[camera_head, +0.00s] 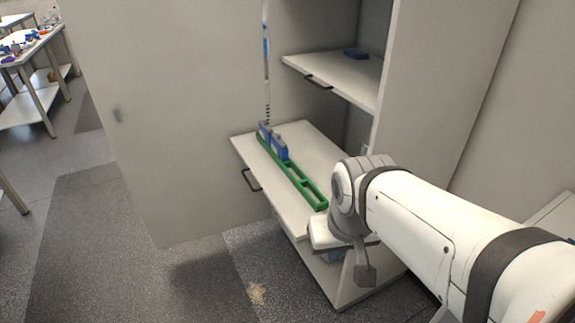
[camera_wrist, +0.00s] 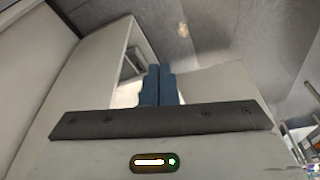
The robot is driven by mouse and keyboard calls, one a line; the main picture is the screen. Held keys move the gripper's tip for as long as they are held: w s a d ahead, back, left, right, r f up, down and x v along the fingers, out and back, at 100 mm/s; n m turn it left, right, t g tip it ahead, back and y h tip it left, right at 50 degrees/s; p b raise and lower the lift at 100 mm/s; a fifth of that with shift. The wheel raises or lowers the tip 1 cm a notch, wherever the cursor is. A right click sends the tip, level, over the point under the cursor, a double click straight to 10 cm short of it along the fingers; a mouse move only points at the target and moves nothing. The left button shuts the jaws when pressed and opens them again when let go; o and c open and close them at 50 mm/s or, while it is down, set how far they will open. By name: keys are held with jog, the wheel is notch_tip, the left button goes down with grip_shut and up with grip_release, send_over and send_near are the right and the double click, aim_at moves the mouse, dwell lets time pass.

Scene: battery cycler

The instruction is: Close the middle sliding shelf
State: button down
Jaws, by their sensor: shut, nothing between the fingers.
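The middle sliding shelf (camera_head: 240,148) is pulled out of the open cabinet, with a dark handle (camera_head: 251,181) on its front edge. A green rack (camera_head: 309,190) lies along it and holds blue blocks (camera_head: 273,142) at its far-left end. My gripper is by the shelf's near right end in the head view, its fingers largely hidden by my wrist. In the wrist view my gripper (camera_wrist: 160,68) has its two blue fingers together and empty. Pale panels lie beyond them; I cannot tell whether the fingers touch the shelf.
The upper shelf (camera_head: 331,76) also projects a little, with a handle and a small blue item (camera_head: 356,53) on it. The cabinet door (camera_head: 180,120) stands open at the left. Grey floor (camera_head: 100,270) is clear in front. A cluttered table (camera_head: 30,42) stands at the far left.

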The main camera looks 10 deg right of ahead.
jog(key=n+t+h+b, duration=0.2)
jog(key=t+h+b, duration=0.15)
jog(key=b, duration=1.65)
send_near(308, 206)
jog(key=shift+h, duration=0.35)
jog(key=f, duration=0.1)
jog(key=w+a+f, duration=0.1)
jog(key=f, duration=0.1)
jog(key=w+a+f, duration=0.1)
jog(key=shift+a+f, duration=0.15)
jog(key=shift+f, duration=0.1)
jog(key=shift+w+d+p, duration=0.15)
jog(key=shift+d+p, duration=0.1)
jog(key=shift+d, duration=0.35)
jog(key=shift+w+d+p, duration=0.2)
jog(key=shift+d, duration=0.4)
jog(key=shift+w+d, duration=0.25)
jog(key=shift+d, duration=0.5)
